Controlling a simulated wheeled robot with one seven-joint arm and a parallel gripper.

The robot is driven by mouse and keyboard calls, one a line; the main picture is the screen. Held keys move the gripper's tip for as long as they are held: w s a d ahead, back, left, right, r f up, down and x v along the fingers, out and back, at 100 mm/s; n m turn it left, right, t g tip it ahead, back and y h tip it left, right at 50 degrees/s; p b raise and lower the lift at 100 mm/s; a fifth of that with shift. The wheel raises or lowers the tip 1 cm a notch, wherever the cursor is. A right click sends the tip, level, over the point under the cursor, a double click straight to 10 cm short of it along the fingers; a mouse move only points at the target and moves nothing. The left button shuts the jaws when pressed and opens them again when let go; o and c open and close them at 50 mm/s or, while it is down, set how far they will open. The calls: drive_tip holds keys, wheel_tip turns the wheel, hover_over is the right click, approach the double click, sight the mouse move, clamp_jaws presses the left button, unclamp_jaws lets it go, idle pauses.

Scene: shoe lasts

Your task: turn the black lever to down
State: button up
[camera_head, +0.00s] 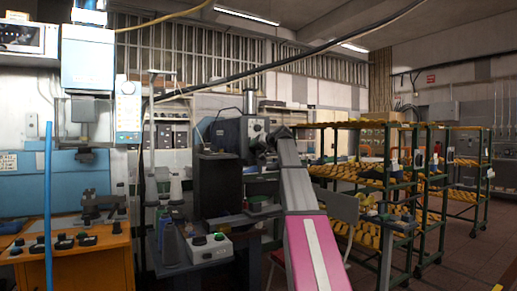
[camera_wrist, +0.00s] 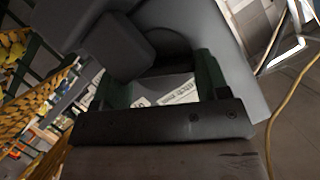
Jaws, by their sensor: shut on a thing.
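The grey machine (camera_head: 228,132) with a dial face stands at the centre of the head view. My gripper (camera_head: 268,143) is at its right side, at the end of my grey and pink arm. In the wrist view my gripper (camera_wrist: 160,88) has two dark green fingers around part of the machine. A dark rounded block (camera_wrist: 118,45), seemingly the black lever, lies at the fingers and is partly hidden. The gripper is shut on it. The lever's angle cannot be told, as my arm covers it in the head view.
A grey control box (camera_head: 208,248) with buttons stands in front of the machine, near a black box (camera_head: 217,185). Green-framed racks (camera_head: 425,190) with yellow shelves stand at the right. An orange cabinet (camera_head: 80,265) is at the left. Open floor (camera_head: 480,245) shows at far right.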

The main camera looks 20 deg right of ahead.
drive_tip(key=shift+m+y, duration=0.3)
drive_tip(key=shift+m, duration=0.2)
drive_tip(key=o, duration=0.9)
drive_tip(key=shift+o, duration=0.2)
drive_tip(key=shift+d, duration=0.1)
drive_tip(key=v, duration=1)
drive_tip(key=shift+s, duration=0.35)
drive_tip(key=shift+d+r, duration=0.1)
